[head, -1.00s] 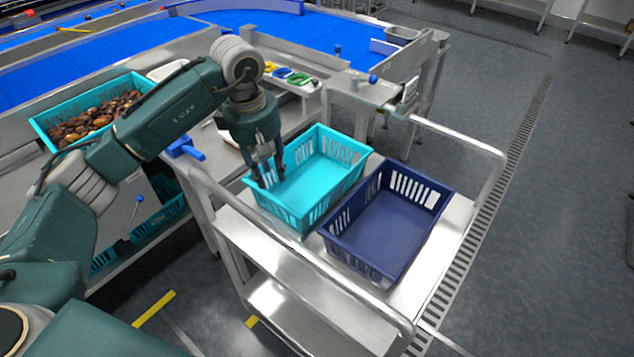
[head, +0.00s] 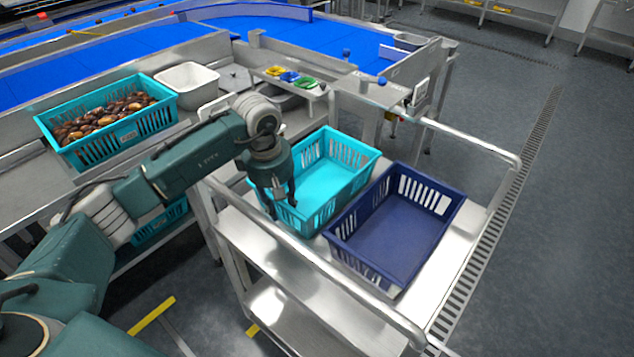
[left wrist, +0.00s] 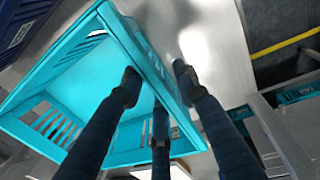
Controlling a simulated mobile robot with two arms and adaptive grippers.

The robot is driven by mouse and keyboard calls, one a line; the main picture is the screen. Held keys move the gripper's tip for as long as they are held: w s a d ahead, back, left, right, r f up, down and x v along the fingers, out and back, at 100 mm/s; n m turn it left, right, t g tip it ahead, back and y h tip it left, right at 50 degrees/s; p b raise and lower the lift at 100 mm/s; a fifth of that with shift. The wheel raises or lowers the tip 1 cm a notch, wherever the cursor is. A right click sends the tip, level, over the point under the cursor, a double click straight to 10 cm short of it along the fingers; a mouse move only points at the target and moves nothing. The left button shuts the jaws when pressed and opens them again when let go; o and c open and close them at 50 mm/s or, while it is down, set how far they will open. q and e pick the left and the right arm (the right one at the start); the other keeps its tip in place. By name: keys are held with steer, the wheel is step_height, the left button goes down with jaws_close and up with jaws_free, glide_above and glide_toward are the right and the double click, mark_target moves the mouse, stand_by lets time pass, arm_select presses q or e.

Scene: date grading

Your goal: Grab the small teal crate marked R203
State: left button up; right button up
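An empty teal crate (head: 322,178) stands on the metal cart, and no R203 marking on it is readable from here. My left gripper (head: 281,207) is at its near-left wall, pointing down. In the left wrist view the teal crate (left wrist: 85,75) has its wall running between the dark fingers of my left gripper (left wrist: 159,82). One finger is inside the wall and another outside, with visible gaps, so the gripper looks open. Another teal crate (head: 75,148), full of dates, sits on the bench at left; its small label is too small to read. My right gripper is out of view.
A navy crate (head: 385,235) stands empty close beside the teal one on the cart (head: 455,225). The cart's tubular handle (head: 310,275) runs along the near side. A white bin (head: 188,82) sits behind the dates. Open floor lies to the right.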

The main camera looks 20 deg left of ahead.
mark_target(284, 213)
arm_select(q)
steer(key=f, duration=0.2)
steer(key=w+f+p, duration=0.1)
steer(key=f, duration=0.1)
steer(key=shift+a+f, duration=0.1)
steer(key=shift+f, duration=0.3)
jaws_close()
steer(key=shift+w, duration=0.1)
